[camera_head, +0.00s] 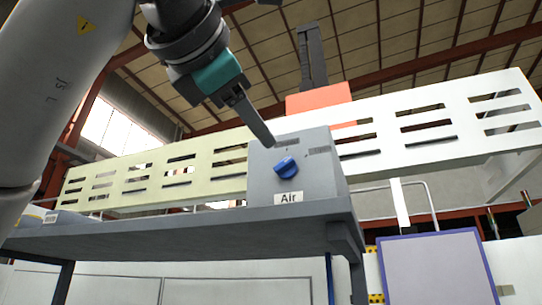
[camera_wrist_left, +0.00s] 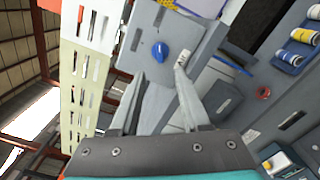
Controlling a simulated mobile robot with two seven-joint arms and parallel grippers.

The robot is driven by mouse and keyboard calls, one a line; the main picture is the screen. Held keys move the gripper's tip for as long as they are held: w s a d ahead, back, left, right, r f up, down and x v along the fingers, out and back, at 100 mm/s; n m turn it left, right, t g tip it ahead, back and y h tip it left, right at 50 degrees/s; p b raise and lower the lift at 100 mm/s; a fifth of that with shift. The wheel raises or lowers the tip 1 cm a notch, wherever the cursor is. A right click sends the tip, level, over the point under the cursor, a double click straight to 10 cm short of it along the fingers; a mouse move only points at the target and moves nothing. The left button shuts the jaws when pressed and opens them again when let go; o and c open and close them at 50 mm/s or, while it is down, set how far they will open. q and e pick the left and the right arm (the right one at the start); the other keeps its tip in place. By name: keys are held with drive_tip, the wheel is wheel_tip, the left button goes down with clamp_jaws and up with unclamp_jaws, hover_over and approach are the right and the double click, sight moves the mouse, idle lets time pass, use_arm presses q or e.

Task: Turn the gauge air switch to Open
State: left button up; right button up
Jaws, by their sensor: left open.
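The gauge air switch is a blue knob (camera_head: 286,167) on the front of a grey box (camera_head: 262,184) labelled "Air" (camera_head: 288,198). In the head view the knob sits tilted, its raised side toward the upper right. The knob also shows in the left wrist view (camera_wrist_left: 160,50), beyond the fingertips. My left gripper (camera_head: 268,140) is in front of and above the box, its fingers pointing down toward the right. In the left wrist view its two fingers (camera_wrist_left: 160,72) are spread apart with nothing between them. The small markings around the knob are too small to read. My right gripper is not in view.
The box stands on a grey shelf (camera_head: 180,228). A slotted pale yellow and white beam (camera_head: 210,165) runs behind it. A purple-edged panel (camera_head: 435,268) stands at the lower right. The left wrist view shows blue and yellow rolls (camera_wrist_left: 302,36) at the right.

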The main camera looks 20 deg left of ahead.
use_arm(q)
drive_tip(key=shift+s+b, duration=0.35)
drive_tip(key=shift+s, duration=1.85)
drive_tip(key=shift+a, duration=0.1)
